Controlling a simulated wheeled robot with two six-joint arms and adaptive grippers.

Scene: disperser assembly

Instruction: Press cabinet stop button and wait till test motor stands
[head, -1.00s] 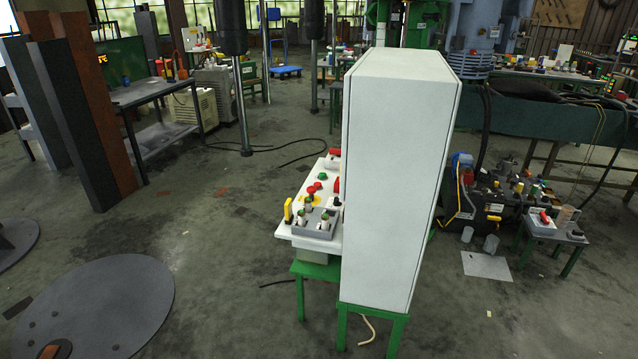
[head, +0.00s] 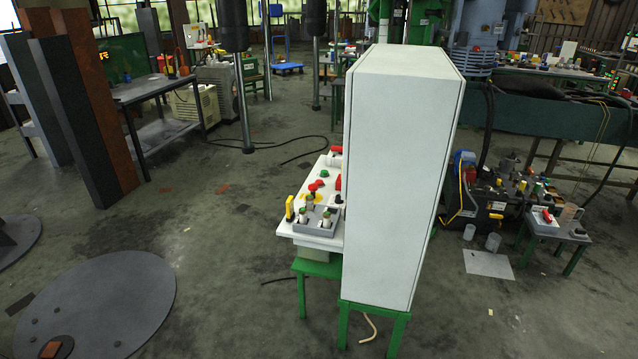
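A tall pale grey cabinet (head: 396,180) stands on a green stand in the middle of the head view, seen from its side. A red button (head: 312,187) and a green button (head: 324,174) show on the panel. I cannot tell which control is the stop button. A dark machine with a blue part (head: 480,190) stands behind the cabinet on the right; I cannot tell whether it is the test motor or whether it turns. Neither of my grippers is in view.
A small green-legged table (head: 556,232) with parts stands at the right. A workbench (head: 150,90) stands at the back left. A round dark plate (head: 100,310) lies on the floor at the front left. The floor left of the panel is open.

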